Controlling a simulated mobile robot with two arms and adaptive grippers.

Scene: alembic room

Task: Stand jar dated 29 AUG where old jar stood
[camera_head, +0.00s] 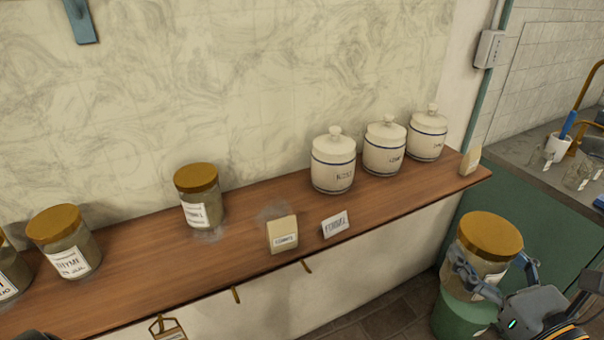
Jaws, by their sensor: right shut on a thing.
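My right gripper (495,265) is shut on a glass jar (466,270) with a golden lid (490,235). The jar is off the right front of the shelf, above a green round thing. The gripper hides most of its label; the date cannot be read. On the wooden shelf (130,262) stands a similar jar (203,208), its label too small to read surely. A pale dusty patch (272,211) with no jar on it lies to its right, behind a small tan card block (283,235).
A jar labelled THYME (70,255) and a cut-off jar (10,275) stand at left. A white card (335,224) stands near the front edge. Three lidded white pots (333,165) stand behind it. The green round thing (460,318) is below the held jar.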

